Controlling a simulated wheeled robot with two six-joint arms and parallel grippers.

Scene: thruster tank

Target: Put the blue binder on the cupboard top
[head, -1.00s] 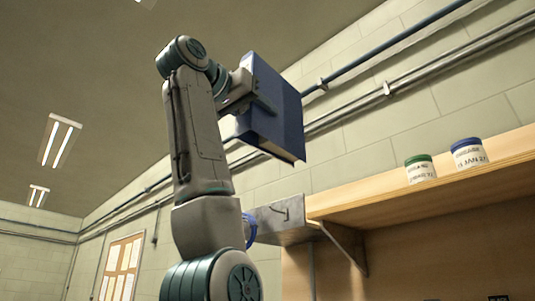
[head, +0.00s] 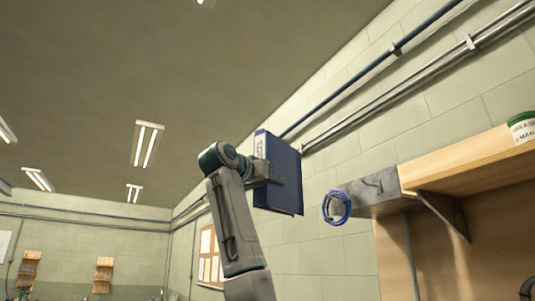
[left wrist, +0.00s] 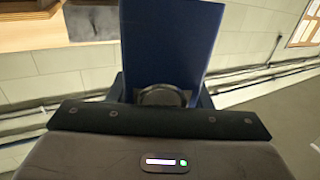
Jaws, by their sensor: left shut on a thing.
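The blue binder (head: 284,172) is held up in the air in the head view, upright with its labelled spine facing left. My left gripper (head: 268,172) is shut on it from the left side. In the left wrist view the binder (left wrist: 168,45) fills the middle just beyond the left gripper (left wrist: 162,97), whose fingertips are mostly hidden. I cannot make out for certain a cupboard top in these views. My right gripper is not in view.
A wooden shelf (head: 470,165) on a metal bracket is at the right, with a green-lidded jar (head: 522,127) on it. A grey metal box (head: 370,194) with a blue ring (head: 337,207) adjoins its left end. Pipes (head: 420,75) run along the wall.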

